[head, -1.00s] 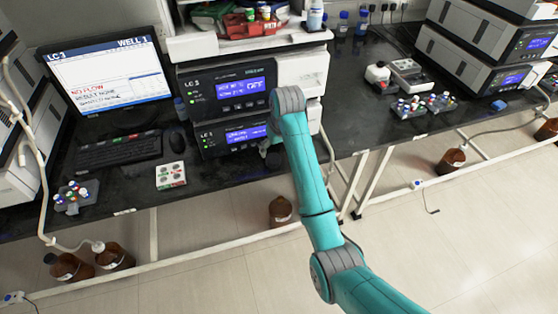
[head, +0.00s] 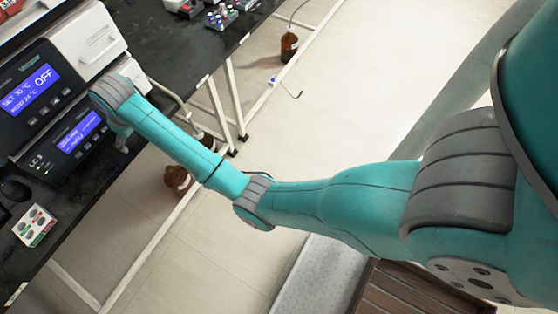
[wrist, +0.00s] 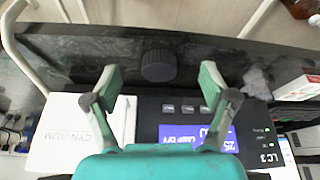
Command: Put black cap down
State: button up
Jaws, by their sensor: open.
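The black cap (wrist: 158,66), round with a ridged side, shows in the wrist view. It appears to rest on the dark bench in front of the instrument with the blue display. My gripper (wrist: 160,76) is open, with one finger to each side of the cap in the picture and a visible gap on both sides. Neither finger appears to touch it. In the head view my gripper (head: 122,138) hangs over the bench edge area by the instruments, partly hidden by my wrist. The cap cannot be made out in that view.
The LC 3 instrument (head: 48,168) stands close to my gripper, with another unit (head: 22,118) on top. A small white box (head: 35,225) lies on the bench (head: 160,62). A brown bottle (head: 177,178) stands on the floor below. Vial racks (head: 222,15) sit farther along.

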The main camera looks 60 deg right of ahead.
jog(key=s+f+t, duration=0.4)
jog(key=s+f, duration=1.3)
jog(key=s, duration=0.3)
jog(key=s+r+m+t, duration=0.1)
jog(key=s+r+t, duration=0.2)
jog(key=s, duration=1.4)
jog(key=s+r+t, duration=0.3)
jog(key=s+r, duration=1.5)
jog(key=shift+s+d+r+m+t+h, duration=0.3)
jog(key=shift+s+r+m+t, duration=0.05)
jog(key=shift+m+t, duration=0.05)
